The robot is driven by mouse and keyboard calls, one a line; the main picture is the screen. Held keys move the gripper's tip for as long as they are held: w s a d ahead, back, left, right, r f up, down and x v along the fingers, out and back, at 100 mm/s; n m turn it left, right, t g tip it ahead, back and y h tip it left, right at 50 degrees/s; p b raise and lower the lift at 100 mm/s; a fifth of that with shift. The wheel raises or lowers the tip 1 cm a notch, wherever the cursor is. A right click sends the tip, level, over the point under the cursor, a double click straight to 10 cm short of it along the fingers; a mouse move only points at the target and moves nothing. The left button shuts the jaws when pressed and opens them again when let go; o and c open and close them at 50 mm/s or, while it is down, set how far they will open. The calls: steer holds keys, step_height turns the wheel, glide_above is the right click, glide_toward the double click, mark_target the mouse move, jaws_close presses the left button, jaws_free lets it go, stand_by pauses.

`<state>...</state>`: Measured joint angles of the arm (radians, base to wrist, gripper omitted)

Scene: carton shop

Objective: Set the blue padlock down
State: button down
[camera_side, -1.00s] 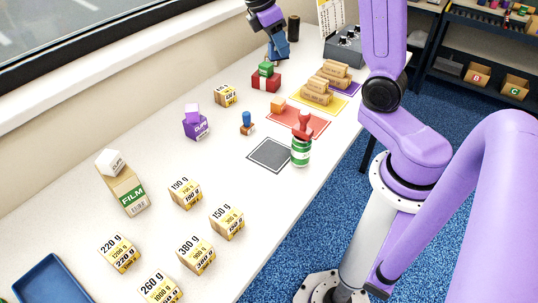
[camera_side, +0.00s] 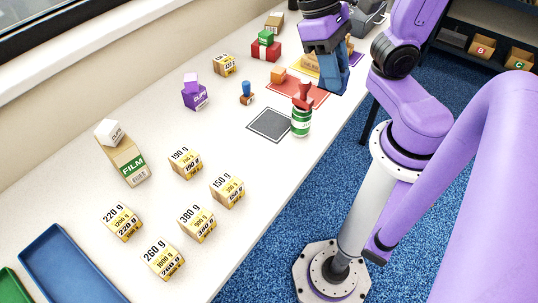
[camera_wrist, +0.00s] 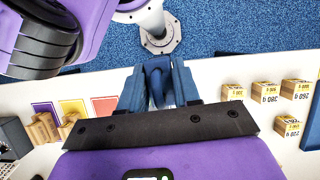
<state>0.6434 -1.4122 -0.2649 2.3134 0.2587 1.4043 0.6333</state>
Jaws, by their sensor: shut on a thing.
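My gripper (camera_side: 330,92) is near the right edge of the table, beside the red mat (camera_side: 318,98) and in front of the yellow mat (camera_side: 302,66). In the wrist view my gripper (camera_wrist: 157,88) has its two blue-grey fingers closed on the blue padlock (camera_wrist: 157,68). The padlock's dark blue rounded part shows between the fingers. In the side view the padlock cannot be told apart from the fingers, which have a similar colour. Whether it touches a surface is not clear.
Weight-marked cartons (camera_side: 186,163) and a blue tray (camera_side: 62,262) lie toward the left.

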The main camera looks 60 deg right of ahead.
steer(key=shift+s+f+m, duration=0.15)
steer(key=shift+s+f, duration=0.05)
steer(key=shift+s, duration=0.3)
steer(key=shift+s+f+m, duration=0.15)
steer(key=shift+s, duration=0.35)
step_height(320, 180, down, 10)
steer(key=w+a+f, duration=0.1)
steer(key=w+f, duration=0.2)
steer(key=w, duration=0.1)
steer(key=w+a+f, duration=0.2)
steer(key=w+f, duration=0.1)
steer(key=w, duration=0.2)
steer(key=w+a+f, duration=0.1)
steer(key=w+f, duration=0.3)
steer(key=shift+w+a, duration=0.15)
steer(key=shift+a, duration=0.1)
steer(key=shift+w+f, duration=0.1)
steer(key=shift+f, duration=1.55)
steer(key=shift+f, duration=0.1)
steer(key=c, duration=0.8)
jaws_free()
